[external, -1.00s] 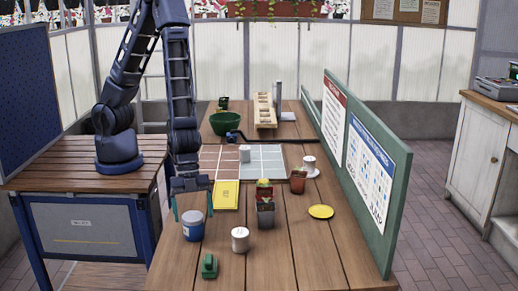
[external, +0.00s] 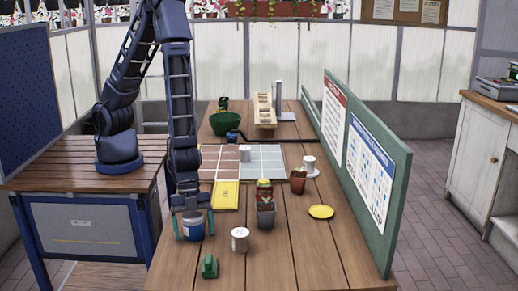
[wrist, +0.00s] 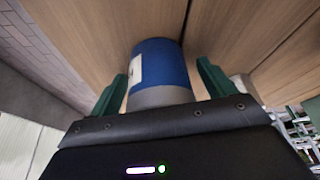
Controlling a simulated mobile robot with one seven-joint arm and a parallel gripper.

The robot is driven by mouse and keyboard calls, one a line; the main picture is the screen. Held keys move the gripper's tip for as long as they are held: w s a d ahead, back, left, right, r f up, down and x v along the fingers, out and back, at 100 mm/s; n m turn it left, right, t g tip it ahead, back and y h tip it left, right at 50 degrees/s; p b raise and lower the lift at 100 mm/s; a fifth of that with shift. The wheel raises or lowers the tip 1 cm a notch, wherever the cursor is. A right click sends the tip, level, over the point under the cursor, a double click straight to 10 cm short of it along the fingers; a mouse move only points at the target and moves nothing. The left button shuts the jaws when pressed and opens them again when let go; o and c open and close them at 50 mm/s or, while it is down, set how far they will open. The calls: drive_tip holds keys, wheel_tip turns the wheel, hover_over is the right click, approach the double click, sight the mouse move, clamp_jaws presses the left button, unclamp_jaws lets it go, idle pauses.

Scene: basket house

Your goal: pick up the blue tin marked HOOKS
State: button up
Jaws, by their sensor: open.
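The blue tin (external: 193,228) stands upright near the left edge of the wooden table. It has a pale label and a light grey top; the lettering is too small to read. My gripper (external: 194,227) points down at the tin, with its green fingers open on either side of it. In the wrist view the tin (wrist: 160,72) lies between the two open fingers of my gripper (wrist: 160,90), with a small gap on each side.
A white tin (external: 240,240) stands right of the blue tin, and a small green object (external: 209,266) lies in front. A green divider (external: 365,165) bounds the table's right side.

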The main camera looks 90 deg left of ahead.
drive_tip(key=c, duration=1.1)
drive_tip(key=shift+c, duration=0.2)
